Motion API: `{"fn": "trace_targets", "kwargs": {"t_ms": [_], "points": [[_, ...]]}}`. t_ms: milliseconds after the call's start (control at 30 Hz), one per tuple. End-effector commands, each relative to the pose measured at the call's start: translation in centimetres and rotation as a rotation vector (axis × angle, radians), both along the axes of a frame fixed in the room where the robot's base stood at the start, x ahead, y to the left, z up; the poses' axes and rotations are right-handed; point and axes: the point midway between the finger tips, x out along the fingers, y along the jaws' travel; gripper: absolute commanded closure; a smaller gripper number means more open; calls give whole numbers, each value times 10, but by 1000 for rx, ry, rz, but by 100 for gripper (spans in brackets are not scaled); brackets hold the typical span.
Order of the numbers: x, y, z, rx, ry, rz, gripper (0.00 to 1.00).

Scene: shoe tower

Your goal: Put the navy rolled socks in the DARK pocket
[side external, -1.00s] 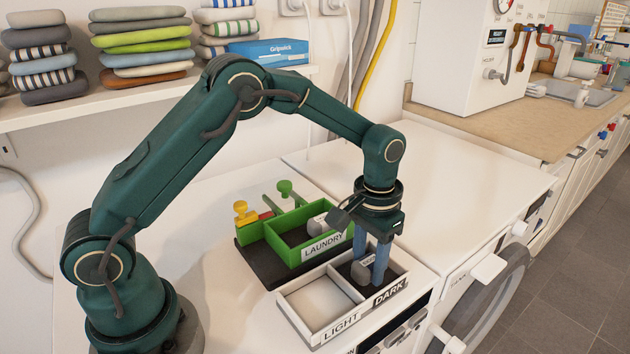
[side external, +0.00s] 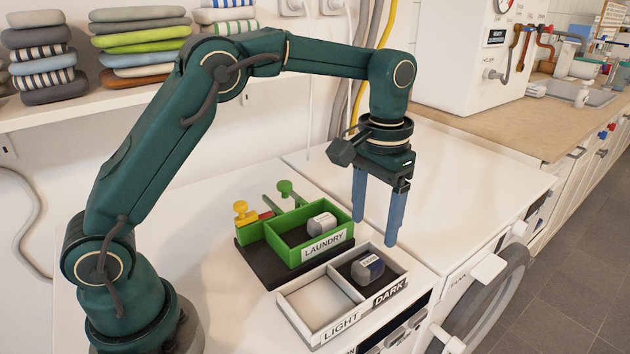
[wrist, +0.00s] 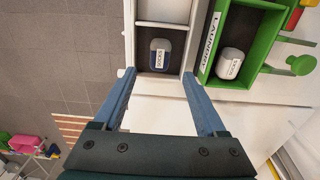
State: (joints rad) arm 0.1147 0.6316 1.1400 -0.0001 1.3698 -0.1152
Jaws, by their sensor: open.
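The navy rolled socks (side external: 367,268), a dark roll with a pale label band, lie in the DARK pocket (side external: 398,284) of the white two-pocket tray. They also show in the wrist view (wrist: 160,55), inside the pocket's walls. My gripper (side external: 374,220) is above the tray, apart from the socks, with its two blue fingers spread and nothing between them. In the wrist view the fingers (wrist: 162,100) stand wide apart, short of the socks.
The LIGHT pocket (side external: 318,301) is empty. A green LAUNDRY box (side external: 330,258) behind the tray holds a light grey sock roll (side external: 321,222). Yellow and green knobs (side external: 285,188) stand beside it. The white machine top to the right is clear.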

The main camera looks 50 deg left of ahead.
Motion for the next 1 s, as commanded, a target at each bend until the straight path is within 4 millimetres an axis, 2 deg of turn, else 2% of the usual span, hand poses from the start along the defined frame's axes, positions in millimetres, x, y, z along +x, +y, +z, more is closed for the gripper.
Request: {"fn": "trace_targets", "kwargs": {"t_ms": [100, 300, 467, 733, 833, 1000], "points": [[1, 0, 15, 0, -3, 0, 26], [0, 0, 27, 0, -3, 0, 26], [-11, 4, 43, -4, -39, 1, 26], [-63, 20, 78, -13, -187, 2, 26], [-86, 25, 82, -14, -247, 1, 26], [-127, 32, 78, -12, -345, 2, 26]]}}
